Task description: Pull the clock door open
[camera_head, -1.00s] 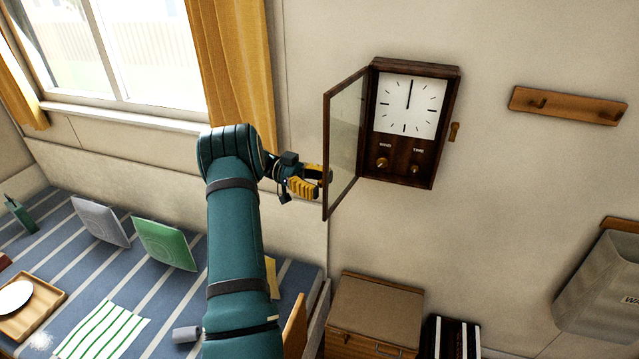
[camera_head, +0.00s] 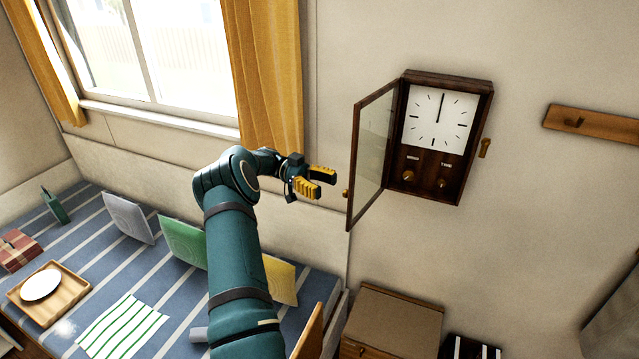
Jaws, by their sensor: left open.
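The wall clock (camera_head: 437,125) is a dark wooden case with a white square face and two brass knobs below it. Its glazed clock door (camera_head: 372,150) stands swung wide open to the left, hinged on the case's left side. A small brass knob (camera_head: 346,193) shows at the door's free edge. My left gripper (camera_head: 328,182) is open and empty, just left of the door's free edge and apart from the knob. My right gripper is not in view.
A wooden peg rail (camera_head: 600,124) is on the wall to the right. A wooden cabinet (camera_head: 395,315) stands below the clock. A striped bed (camera_head: 180,290) with cushions and a tray (camera_head: 75,300) lies at the lower left. The wall around the clock is clear.

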